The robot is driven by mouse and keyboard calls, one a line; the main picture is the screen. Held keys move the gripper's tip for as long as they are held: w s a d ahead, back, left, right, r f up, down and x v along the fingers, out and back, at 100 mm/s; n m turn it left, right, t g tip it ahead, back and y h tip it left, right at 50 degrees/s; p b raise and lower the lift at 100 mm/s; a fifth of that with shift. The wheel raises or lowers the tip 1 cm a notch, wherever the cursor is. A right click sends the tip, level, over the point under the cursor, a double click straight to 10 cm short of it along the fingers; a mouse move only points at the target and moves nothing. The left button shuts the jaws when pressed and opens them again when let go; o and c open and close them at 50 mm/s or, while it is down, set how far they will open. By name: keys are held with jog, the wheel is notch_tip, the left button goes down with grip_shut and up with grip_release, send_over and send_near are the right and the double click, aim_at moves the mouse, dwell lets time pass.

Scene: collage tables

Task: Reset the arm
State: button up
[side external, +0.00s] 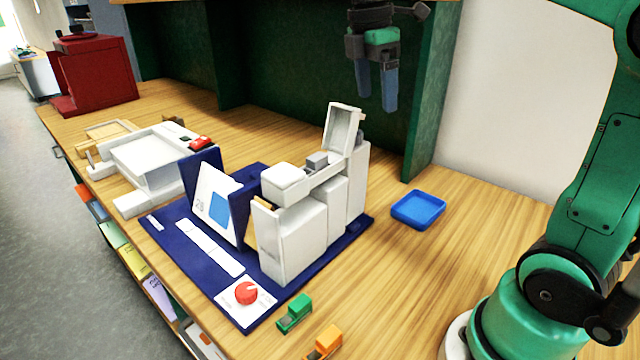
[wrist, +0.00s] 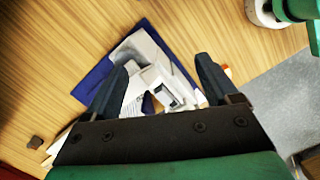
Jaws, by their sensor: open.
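My gripper (side external: 376,88) hangs high above the back of the table in the side external view, pointing down. Its two blue-grey fingers are apart with nothing between them. In the wrist view my gripper (wrist: 160,90) is also open, with the white machine (wrist: 150,62) visible below and beyond the fingers. In the side external view the white machine (side external: 292,235) stands on a dark blue mat (side external: 190,262), its small lid raised. My gripper is well clear of it.
A blue tray (side external: 418,209) lies right of the machine. A green block (side external: 295,313) and an orange block (side external: 325,342) sit near the front edge. A red dial (side external: 246,292) is on the mat. A white device (side external: 150,160) and a red machine (side external: 95,75) stand left. Green panels (side external: 300,85) rise behind.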

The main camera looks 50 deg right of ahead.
jog(key=s+a+f+m+t+y, duration=0.1)
jog(key=s+a+f+m+t, duration=0.1)
jog(key=a+f+m+t, duration=0.6)
notch_tip(320, 180, down, 5)
jog(key=a+m, duration=0.2)
jog(key=m, duration=0.2)
jog(key=shift+r, duration=0.2)
